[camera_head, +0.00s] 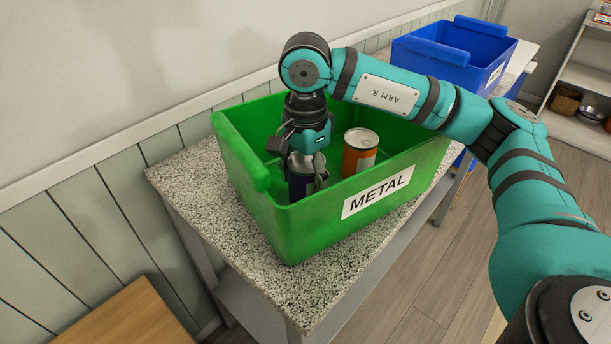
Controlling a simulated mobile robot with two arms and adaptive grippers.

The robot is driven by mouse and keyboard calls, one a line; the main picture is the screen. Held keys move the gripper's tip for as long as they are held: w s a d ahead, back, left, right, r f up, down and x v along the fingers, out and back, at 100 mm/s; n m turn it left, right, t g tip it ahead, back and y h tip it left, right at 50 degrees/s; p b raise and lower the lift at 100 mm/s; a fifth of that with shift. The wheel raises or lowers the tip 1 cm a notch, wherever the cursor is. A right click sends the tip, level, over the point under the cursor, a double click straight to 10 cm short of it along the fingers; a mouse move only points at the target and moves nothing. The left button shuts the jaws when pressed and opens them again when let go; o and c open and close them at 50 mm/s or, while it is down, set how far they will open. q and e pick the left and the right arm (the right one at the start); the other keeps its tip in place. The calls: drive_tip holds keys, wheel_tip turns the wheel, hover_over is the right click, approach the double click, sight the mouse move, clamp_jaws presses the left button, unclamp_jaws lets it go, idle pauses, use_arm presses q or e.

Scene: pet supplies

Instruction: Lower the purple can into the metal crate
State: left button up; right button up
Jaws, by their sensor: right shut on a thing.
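The metal crate (300,232) is a green bin with a white METAL label, standing on a speckled table. My right gripper (303,172) points down inside the crate, at its left part. It is shut on the purple can (301,185), which is dark purple with a silver top and upright. The crate's front wall hides whether the can's base touches the floor. An orange can (358,154) with a white band stands in the crate to the right, apart from the purple can. My left gripper is not in view.
The speckled table (182,180) has a narrow bare strip left of the crate. A blue bin (455,47) stands behind to the right. A wall runs behind the crate. A shelf (585,82) with bowls is at the far right, and a wooden surface (128,318) is at lower left.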

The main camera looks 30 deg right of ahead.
drive_tip(key=shift+f, duration=0.15)
drive_tip(key=o, duration=1.2)
drive_tip(key=shift+o, duration=0.2)
wheel_tip(320, 180, up, 12)
drive_tip(key=shift+r, duration=0.1)
